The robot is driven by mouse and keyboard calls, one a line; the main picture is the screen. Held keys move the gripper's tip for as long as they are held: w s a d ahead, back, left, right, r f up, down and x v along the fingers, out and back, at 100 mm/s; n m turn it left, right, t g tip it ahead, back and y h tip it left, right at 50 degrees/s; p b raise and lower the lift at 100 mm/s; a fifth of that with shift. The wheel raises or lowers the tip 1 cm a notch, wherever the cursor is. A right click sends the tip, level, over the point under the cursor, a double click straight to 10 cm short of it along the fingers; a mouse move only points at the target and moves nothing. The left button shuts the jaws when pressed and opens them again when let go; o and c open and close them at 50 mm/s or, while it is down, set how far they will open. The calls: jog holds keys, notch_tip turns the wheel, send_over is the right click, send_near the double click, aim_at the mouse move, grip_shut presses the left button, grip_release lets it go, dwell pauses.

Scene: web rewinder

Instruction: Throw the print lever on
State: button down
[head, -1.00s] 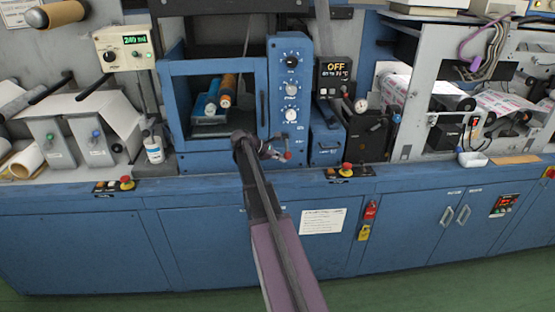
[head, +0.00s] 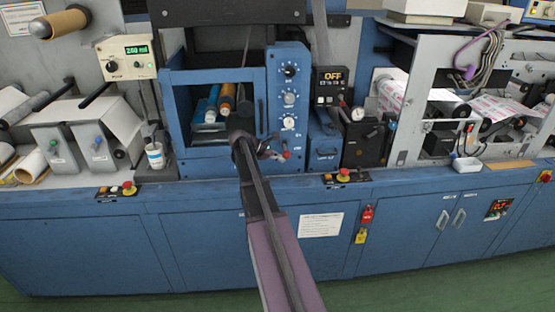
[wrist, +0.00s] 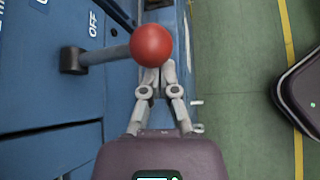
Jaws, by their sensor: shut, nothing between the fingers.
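The print lever shows in the wrist view as a red ball knob (wrist: 151,45) on a grey rod (wrist: 105,55) that comes out of a dark pivot (wrist: 72,61) on the blue panel. An "OFF" label (wrist: 95,23) is printed near the rod. My gripper (wrist: 154,75) is shut and empty, with its fingertips right at the ball's lower edge. The ball partly hides the tips; I cannot tell whether they touch. In the head view the red knob (head: 286,155) is beside my gripper (head: 272,153), below the blue dial panel.
A blue frame with rollers (head: 226,100) stands behind my arm. A red button (head: 344,174) sits on the ledge. Green floor lies open in front.

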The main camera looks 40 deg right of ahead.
jog(key=shift+w+d+r+p, duration=0.1)
jog(key=shift+r+p, duration=1.1)
jog(key=shift+r, duration=0.3)
jog(key=shift+a+f+b, duration=1.05)
jog(key=shift+f+b, duration=0.7)
jog(key=w+a+r+p, duration=0.4)
jog(key=w+r+p, duration=0.1)
jog(key=w, duration=0.1)
jog(key=shift+w+a+r, duration=0.2)
jog(key=shift+a+r, duration=0.05)
jog(key=shift+a, duration=0.1)
